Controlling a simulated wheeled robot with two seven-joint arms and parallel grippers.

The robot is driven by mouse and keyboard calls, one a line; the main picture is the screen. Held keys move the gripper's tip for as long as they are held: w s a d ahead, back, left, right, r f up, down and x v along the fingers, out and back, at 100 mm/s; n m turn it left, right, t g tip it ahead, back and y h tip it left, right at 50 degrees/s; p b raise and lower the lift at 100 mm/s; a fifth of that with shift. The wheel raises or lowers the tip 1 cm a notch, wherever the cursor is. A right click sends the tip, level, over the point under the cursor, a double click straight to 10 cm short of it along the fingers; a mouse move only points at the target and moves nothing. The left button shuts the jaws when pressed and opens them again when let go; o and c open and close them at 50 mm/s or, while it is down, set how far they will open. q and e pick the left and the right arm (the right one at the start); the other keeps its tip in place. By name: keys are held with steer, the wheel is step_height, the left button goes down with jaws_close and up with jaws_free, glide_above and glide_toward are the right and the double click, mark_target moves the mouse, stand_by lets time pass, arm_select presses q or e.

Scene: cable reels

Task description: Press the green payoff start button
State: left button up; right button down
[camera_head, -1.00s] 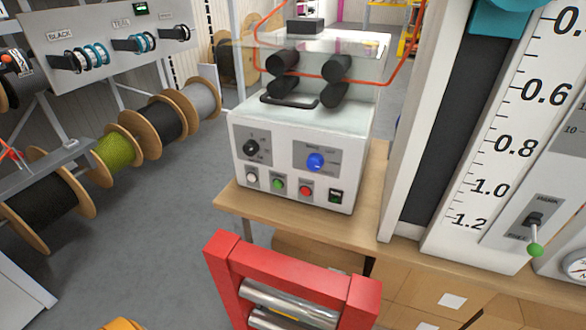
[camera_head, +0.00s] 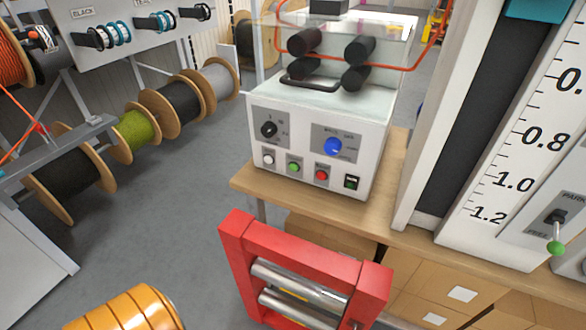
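The green button (camera_head: 294,167) is a small round button on the lower front panel of the white payoff machine (camera_head: 260,187). It sits between a white button (camera_head: 268,159) on its left and a red button (camera_head: 321,175) on its right. A black rotary knob (camera_head: 268,129) and a blue knob (camera_head: 333,147) are above the buttons. A small dark switch (camera_head: 351,182) is at the panel's right. Nothing covers the green button. Neither of my grippers shows in the view.
The machine stands on a wooden bench (camera_head: 243,184). A red roller frame (camera_head: 237,226) stands in front of it. An orange ribbed cylinder (camera_head: 130,310) is at the bottom left. A tall scale board (camera_head: 515,180) with a green-tipped lever (camera_head: 556,248) is at right. Grey floor is open at left.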

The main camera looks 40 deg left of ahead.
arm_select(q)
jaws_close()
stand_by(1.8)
